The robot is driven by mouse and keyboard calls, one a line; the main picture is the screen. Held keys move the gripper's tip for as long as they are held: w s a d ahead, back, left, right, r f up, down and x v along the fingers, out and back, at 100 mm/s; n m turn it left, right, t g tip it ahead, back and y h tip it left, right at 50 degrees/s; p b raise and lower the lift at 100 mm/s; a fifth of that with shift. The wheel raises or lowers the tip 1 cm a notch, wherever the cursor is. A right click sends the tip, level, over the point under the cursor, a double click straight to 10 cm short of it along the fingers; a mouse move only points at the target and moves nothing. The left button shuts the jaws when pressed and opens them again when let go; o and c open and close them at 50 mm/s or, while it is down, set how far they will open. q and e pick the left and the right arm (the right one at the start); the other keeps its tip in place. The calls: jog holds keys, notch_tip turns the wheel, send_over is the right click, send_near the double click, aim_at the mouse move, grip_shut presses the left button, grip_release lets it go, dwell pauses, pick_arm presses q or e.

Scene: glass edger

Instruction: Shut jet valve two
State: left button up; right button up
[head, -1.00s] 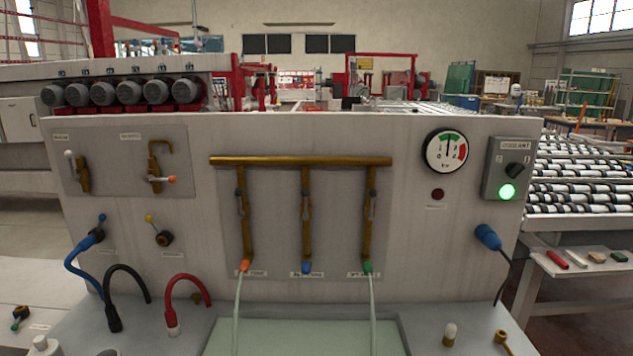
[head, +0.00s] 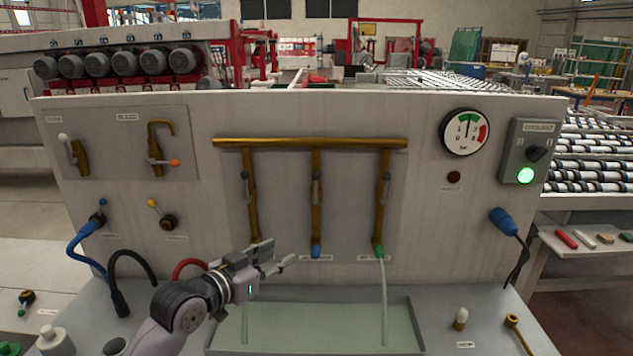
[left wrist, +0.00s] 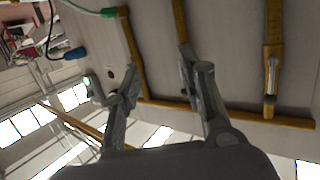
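Three brass jet pipes hang from a brass manifold (head: 310,143), each with a grey lever lying along it. The middle valve (head: 316,188) stands above a blue nozzle (head: 315,251), with no stream seen below it. The right pipe's green nozzle (head: 379,251) pours a pale stream. The left pipe's orange nozzle is hidden behind my left gripper (head: 279,252), which is open and empty, low before the panel between the left and middle pipes. In the left wrist view its spread fingers (left wrist: 158,85) face the panel; one finger partly covers the middle pipe (left wrist: 181,28). My right gripper is out of view.
A water tray (head: 315,348) lies below the jets. A red hose (head: 190,266) and a black hose (head: 132,265) are left, near my arm. A gauge (head: 465,132) and coolant switch box (head: 528,150) are at right. Space before the right pipe is clear.

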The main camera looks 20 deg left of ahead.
aim_at(315, 184)
pick_arm(q)
jog(key=w+a+r+t+h, duration=0.1)
jog(key=w+a+r+t, duration=0.15)
jog(key=r, duration=0.65)
jog(key=shift+g, duration=0.25)
jog(key=p+x, duration=0.1)
jog(key=x, duration=0.4)
jog(key=p+x, duration=0.2)
jog(key=x, duration=0.4)
jog(key=p+x, duration=0.2)
jog(key=x, duration=0.4)
jog(key=shift+w+d+f, duration=0.15)
jog(key=shift+f, duration=0.1)
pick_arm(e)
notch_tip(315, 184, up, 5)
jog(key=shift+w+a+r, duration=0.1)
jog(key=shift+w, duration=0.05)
pick_arm(q)
jog(key=shift+c, duration=0.2)
grip_shut()
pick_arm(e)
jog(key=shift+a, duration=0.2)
